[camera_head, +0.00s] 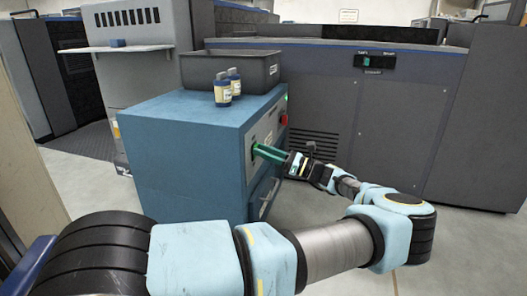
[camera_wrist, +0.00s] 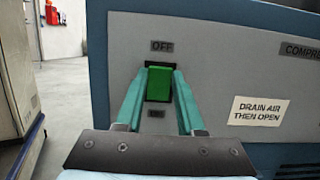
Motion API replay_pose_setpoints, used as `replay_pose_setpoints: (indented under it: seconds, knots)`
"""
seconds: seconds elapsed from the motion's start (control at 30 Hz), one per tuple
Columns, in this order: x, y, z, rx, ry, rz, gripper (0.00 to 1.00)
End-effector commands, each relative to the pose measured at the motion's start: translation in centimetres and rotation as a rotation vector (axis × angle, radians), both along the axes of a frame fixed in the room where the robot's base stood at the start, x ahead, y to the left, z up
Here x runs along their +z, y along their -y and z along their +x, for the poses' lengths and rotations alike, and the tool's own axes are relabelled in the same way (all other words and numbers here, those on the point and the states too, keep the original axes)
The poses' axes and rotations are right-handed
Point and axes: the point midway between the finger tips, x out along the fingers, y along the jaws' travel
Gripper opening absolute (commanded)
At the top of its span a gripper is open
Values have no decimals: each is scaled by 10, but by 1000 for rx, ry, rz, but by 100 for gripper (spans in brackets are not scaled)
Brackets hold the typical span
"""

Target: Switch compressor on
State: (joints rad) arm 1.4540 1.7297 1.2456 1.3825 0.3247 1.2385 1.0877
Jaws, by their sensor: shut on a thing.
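The compressor is a blue cabinet (camera_head: 180,150) with a grey front panel, which also shows in the wrist view (camera_wrist: 222,75). Its green rocker switch (camera_wrist: 159,84) sits in a black frame between an "OFF" label (camera_wrist: 162,46) above and a small label (camera_wrist: 156,113) below, too small to read. My gripper (camera_wrist: 160,80) has its two teal fingers at the left and right sides of the switch, shut on it. In the head view my gripper (camera_head: 256,150) reaches the panel from the right, and the switch is hidden there.
A "DRAIN AIR THEN OPEN" sign (camera_wrist: 258,111) is right of the switch. A red button (camera_head: 283,119) is further along the panel. Two small bottles (camera_head: 228,87) and a dark bin (camera_head: 230,70) stand on the cabinet. A large grey machine (camera_head: 380,120) stands behind; floor is clear between.

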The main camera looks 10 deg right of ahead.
Motion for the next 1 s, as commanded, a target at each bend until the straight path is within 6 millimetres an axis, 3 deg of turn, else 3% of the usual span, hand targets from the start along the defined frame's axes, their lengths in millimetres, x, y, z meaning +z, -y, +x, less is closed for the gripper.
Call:
replay_pose_setpoints:
  seconds: [0.03,0.07,0.3,0.67,1.0]
  knots:
    - [0,1,0,-2,1,1,0]
    - [0,1,0,-2,1,1,41]
    - [0,1,0,-1,-1,-1,68]
    - [-1,7,-3,-3,-3,-2,68]
    - [-17,61,-32,-4,-1,-3,68]
